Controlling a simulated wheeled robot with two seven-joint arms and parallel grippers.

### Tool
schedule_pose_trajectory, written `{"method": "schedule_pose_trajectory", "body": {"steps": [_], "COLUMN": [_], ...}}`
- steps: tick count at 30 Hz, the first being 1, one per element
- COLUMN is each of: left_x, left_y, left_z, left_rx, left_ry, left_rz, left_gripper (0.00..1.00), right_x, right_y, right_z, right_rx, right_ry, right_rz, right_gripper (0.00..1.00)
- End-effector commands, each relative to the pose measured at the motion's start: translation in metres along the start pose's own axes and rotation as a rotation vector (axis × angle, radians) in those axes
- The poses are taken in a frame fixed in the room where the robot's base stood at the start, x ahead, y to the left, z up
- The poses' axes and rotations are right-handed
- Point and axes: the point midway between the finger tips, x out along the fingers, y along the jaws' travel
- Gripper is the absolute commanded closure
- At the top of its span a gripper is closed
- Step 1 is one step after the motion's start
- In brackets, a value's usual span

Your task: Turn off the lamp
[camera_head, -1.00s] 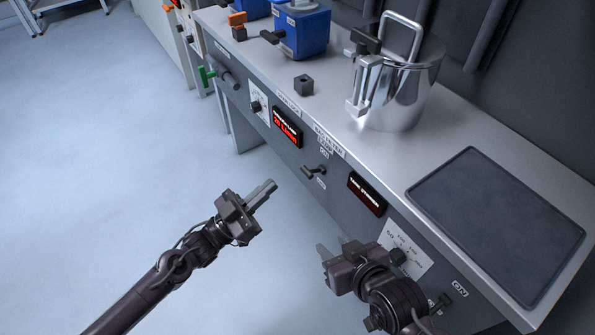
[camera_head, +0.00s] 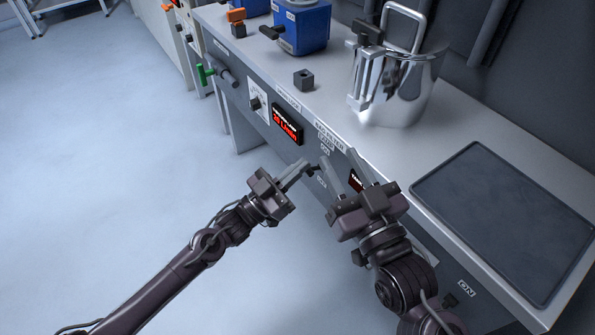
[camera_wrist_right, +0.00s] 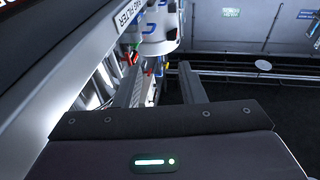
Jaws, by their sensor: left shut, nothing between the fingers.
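A red-lit display (camera_head: 287,124), which seems to read in lumen, is on the bench's front panel. A dial with a black knob (camera_head: 255,104) is to its left. A small dark lever (camera_head: 315,170) below the display is partly hidden by my grippers. My left gripper (camera_head: 308,165) is shut and empty, its fingertips close to this lever; contact cannot be told. My right gripper (camera_head: 341,157) is open, in front of the panel just right of the lever, partly covering a second display (camera_head: 354,181). Its spread fingers show in the right wrist view (camera_wrist_right: 160,68) with nothing held between them.
A steel pot (camera_head: 396,95) and a dark inset plate (camera_head: 500,220) are on the grey bench top (camera_head: 450,135). A small dark block (camera_head: 303,80) and blue devices (camera_head: 304,28) stand farther back. The floor at left is clear.

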Motion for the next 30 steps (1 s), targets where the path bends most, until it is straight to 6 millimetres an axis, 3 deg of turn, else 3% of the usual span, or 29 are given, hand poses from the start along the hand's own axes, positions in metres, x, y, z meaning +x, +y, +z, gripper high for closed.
{"method": "schedule_pose_trajectory", "body": {"steps": [6,20,26,30], "left_x": [-0.001,-0.001,-0.001,0.0], "left_y": [0.0,0.0,-0.003,-0.005], "left_z": [0.004,0.005,0.007,0.01], "left_rx": [0.0,-0.001,-0.001,-0.002], "left_ry": [0.0,0.002,0.013,0.027], "left_rz": [0.0,0.0,0.0,0.0], "left_gripper": [1.0,1.0,1.0,1.0], "right_x": [0.001,0.001,-0.001,-0.011], "right_y": [0.001,0.001,0.002,0.002], "right_z": [-0.012,-0.015,-0.054,-0.098], "right_rx": [-0.002,-0.003,-0.013,-0.022], "right_ry": [0.055,0.074,0.26,0.475], "right_rz": [0.0,0.0,-0.002,-0.005], "right_gripper": [0.64,0.64,0.64,0.64]}}
